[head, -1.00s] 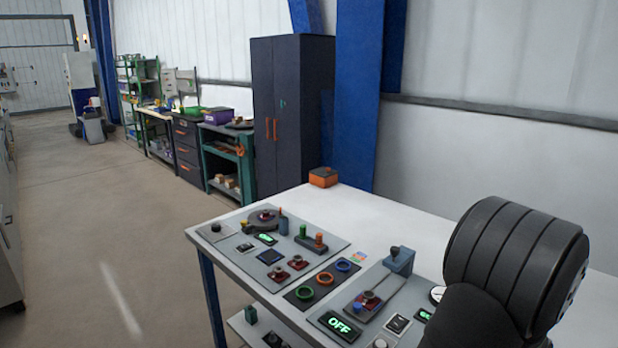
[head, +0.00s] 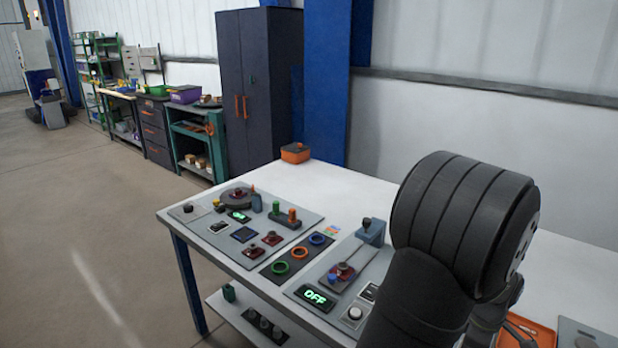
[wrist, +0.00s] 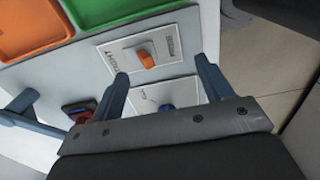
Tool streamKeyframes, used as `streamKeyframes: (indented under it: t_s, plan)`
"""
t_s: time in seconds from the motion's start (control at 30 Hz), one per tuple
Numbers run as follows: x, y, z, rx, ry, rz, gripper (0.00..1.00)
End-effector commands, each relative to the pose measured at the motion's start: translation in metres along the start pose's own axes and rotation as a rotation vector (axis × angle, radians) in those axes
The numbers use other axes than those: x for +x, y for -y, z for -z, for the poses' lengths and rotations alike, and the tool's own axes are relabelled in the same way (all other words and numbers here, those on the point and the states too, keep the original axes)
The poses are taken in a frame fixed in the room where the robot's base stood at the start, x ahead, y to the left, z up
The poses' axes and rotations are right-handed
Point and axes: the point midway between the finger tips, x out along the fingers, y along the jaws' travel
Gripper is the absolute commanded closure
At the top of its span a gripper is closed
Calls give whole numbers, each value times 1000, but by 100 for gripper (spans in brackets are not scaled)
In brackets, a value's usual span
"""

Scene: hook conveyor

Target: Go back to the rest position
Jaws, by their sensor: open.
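My gripper (wrist: 162,88) shows in the wrist view with its two blue-grey fingers apart and nothing between them. Beyond the fingers is a white panel with an orange switch (wrist: 146,58) on a light plate. A blue knob (wrist: 166,108) on a second plate shows between the fingers, lower down. In the head view my dark arm covers the right part of the white table, and my gripper is hidden there.
An orange tray (wrist: 30,38) and a green tray (wrist: 115,10) lie beside the switch plates.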

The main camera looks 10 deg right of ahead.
Motion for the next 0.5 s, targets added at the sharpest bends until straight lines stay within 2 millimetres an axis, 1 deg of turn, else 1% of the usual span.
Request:
streamKeyframes:
  t_s: [0.03, 0.1, 0.2, 0.5]
  plan:
    - [-6, 0, 0, 0, 1, -3, 27]
    - [-11, 0, 0, 0, 0, -1, 27]
    - [-16, 0, 0, 0, 0, -1, 27]
    - [-16, 0, 0, 0, 0, 0, 27]
